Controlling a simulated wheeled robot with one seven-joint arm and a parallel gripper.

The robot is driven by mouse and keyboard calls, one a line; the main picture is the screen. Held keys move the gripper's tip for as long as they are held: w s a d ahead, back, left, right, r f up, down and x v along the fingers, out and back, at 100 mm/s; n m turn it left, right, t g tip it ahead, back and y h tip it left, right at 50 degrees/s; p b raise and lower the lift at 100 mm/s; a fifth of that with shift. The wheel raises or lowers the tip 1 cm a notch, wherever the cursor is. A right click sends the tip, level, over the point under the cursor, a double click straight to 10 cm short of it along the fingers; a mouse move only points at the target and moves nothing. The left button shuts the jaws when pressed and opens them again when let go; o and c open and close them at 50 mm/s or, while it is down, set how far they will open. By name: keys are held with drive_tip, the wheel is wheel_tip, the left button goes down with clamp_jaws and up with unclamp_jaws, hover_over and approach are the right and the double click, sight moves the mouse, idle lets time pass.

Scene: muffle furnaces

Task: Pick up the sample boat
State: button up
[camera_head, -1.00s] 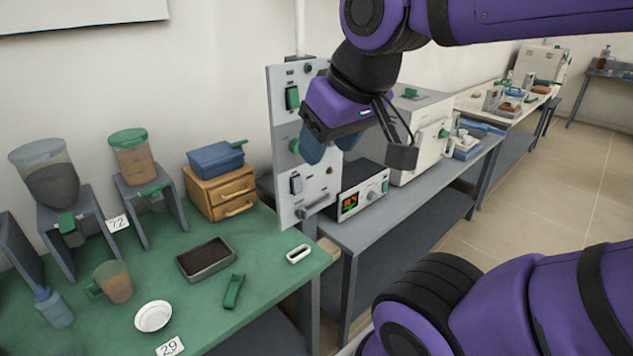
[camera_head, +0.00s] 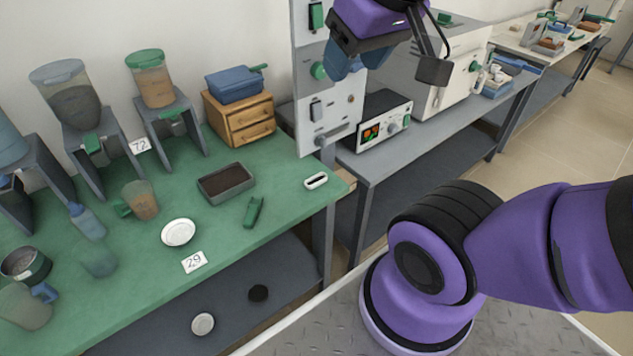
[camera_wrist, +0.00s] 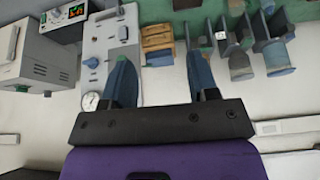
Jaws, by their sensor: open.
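The sample boat, a small white oblong dish with a dark slot-like hollow (camera_head: 316,181), lies on the green bench top (camera_head: 275,207) near its right end in the head view. My gripper (camera_head: 345,68) is high above the bench, in front of the grey switch panel, well apart from the boat. In the wrist view its two blue fingers stand wide apart with nothing between them (camera_wrist: 163,72). I cannot make out the boat in the wrist view.
A dark-filled tray (camera_head: 226,182), a green clip-like tool (camera_head: 254,211) and a white round dish (camera_head: 178,232) lie left of the boat. The panel (camera_head: 327,95) rises behind it. A display unit (camera_head: 378,125) stands on the grey bench. The bench around the boat is clear.

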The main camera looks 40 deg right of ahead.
idle(0.4)
drive_tip(key=o, duration=0.7)
drive_tip(key=shift+w, duration=0.25)
drive_tip(key=shift+o, duration=0.8)
drive_tip(key=w+d+f, duration=0.1)
drive_tip(key=w+f, duration=0.1)
drive_tip(key=w, duration=0.3)
drive_tip(key=w+d+f+g+h, duration=0.1)
drive_tip(key=w+d+f, duration=0.1)
drive_tip(key=w, duration=0.3)
drive_tip(key=shift+w+f+g, duration=0.25)
drive_tip(key=shift+w+g, duration=0.05)
drive_tip(key=g+y, duration=0.1)
drive_tip(key=g, duration=0.3)
hover_over(315, 182)
wheel_tip(315, 182, down, 33)
wheel_tip(315, 182, down, 6)
drive_tip(key=shift+s, duration=0.1)
drive_tip(key=shift+f, duration=2.65)
